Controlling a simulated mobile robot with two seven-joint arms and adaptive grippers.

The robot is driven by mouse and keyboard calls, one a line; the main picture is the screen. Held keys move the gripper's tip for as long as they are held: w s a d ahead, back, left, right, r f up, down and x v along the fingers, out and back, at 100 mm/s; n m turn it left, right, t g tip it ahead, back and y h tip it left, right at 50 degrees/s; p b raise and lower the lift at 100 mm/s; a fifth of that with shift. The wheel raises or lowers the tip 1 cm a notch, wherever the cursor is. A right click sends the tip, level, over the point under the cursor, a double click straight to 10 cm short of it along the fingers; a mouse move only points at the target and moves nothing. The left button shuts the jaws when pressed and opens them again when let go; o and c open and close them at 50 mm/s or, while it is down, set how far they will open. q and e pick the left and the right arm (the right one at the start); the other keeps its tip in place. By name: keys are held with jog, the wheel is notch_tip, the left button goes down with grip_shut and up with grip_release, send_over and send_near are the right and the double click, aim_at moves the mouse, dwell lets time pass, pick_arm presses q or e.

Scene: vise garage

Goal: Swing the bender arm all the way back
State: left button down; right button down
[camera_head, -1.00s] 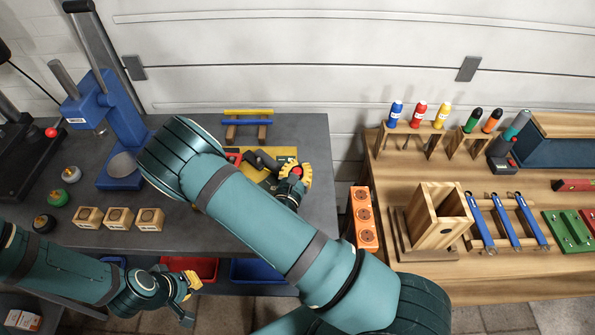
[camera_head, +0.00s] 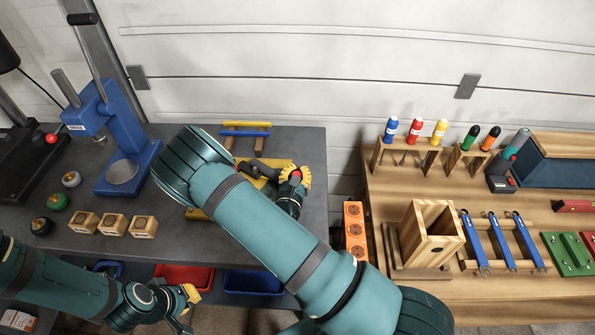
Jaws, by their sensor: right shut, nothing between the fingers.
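The bender has a yellow base (camera_head: 243,183) on the grey bench, partly hidden behind my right arm. A dark grey lever (camera_head: 266,171), which looks like the bender arm, lies across the base and points right toward my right gripper. My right gripper (camera_head: 300,178) is shut and empty at the lever's right end, with a red part between its yellow pads and the wrist. I cannot tell if it touches the lever. My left gripper (camera_head: 188,307) is low at the left in front of the bench, away from the bender. Its fingers look spread and empty.
A blue press (camera_head: 122,140) stands at the left, with three wooden blocks (camera_head: 112,225) in front. A rack with yellow and blue bars (camera_head: 247,129) stands behind the bender. Red (camera_head: 185,277) and blue bins (camera_head: 252,283) sit below. An orange socket block (camera_head: 355,232) is to the right.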

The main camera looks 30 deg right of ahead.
jog(key=shift+s+d+r, duration=0.1)
jog(key=shift+s+d, duration=0.1)
jog(key=shift+d, duration=0.1)
dwell(0.6)
jog(key=c, duration=0.7)
grip_release()
jog(key=shift+s, duration=0.1)
jog(key=shift+a, duration=0.2)
jog(key=v, duration=1.1)
jog(key=shift+s+a, duration=0.25)
